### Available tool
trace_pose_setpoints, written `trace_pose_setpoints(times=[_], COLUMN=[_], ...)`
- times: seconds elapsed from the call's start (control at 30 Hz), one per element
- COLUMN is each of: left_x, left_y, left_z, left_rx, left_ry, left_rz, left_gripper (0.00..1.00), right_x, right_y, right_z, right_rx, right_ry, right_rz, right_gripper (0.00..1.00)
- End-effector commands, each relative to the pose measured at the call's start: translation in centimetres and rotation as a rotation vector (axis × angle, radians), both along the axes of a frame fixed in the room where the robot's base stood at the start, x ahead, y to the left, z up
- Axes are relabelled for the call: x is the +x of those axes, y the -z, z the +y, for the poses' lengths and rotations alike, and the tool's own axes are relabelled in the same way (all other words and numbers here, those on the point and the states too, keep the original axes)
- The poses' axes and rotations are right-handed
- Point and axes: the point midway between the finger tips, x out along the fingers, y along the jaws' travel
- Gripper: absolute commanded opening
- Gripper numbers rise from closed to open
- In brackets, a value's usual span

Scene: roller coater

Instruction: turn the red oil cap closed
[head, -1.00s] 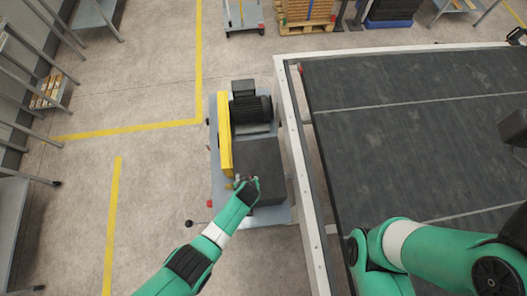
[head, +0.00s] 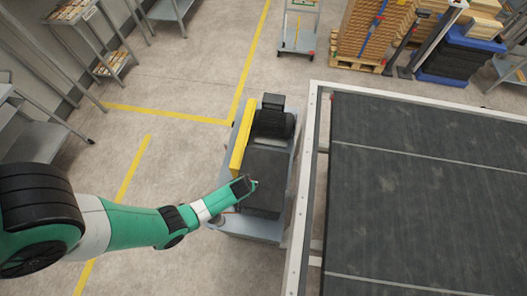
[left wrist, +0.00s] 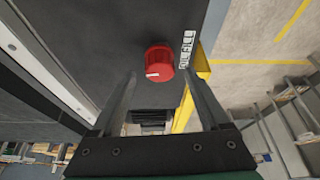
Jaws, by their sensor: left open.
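The red oil cap (left wrist: 159,58) shows in the left wrist view on the face of a dark box (left wrist: 110,30). It is round with a white mark on its rim. My left gripper (left wrist: 161,72) is open, with its two fingers on either side of the cap in the picture; I cannot tell whether they touch it. In the head view my left gripper (head: 246,186) is at the left side of the dark box (head: 266,180), and the cap cannot be made out there. My right gripper is not in view.
A black motor (head: 273,123) and a yellow guard (head: 241,138) stand beside the box on a grey base. A wide dark conveyor (head: 430,190) with a pale frame is close on the right. Open floor lies left, with yellow lines and shelves beyond.

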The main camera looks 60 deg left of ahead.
Motion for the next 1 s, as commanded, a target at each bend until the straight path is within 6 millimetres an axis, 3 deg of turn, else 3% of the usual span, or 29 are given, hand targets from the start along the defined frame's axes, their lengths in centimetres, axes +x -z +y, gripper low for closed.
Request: trace_pose_setpoints(times=[0.03, 0.1, 0.2, 0.57, 1.0], left_x=[-0.7, -0.4, -0.2, -0.2, -0.2], left_y=[0.4, 1.9, 2.6, 2.7, 2.7], left_z=[0.6, 0.5, 0.7, 0.7, 0.7], left_rx=[0.000, 0.000, 0.000, 0.000, 0.000], left_ry=[-0.022, -0.015, -0.014, -0.013, -0.012], left_rz=[0.001, 0.000, 0.000, 0.000, 0.000], left_gripper=[0.79, 0.79, 0.79, 0.79, 0.00], right_x=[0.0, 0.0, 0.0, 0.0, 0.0], right_y=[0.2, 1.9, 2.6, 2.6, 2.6], right_z=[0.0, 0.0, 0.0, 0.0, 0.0], right_rx=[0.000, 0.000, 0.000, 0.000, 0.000], right_ry=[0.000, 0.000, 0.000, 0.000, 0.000], right_rz=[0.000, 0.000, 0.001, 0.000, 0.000], right_gripper=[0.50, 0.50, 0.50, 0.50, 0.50])
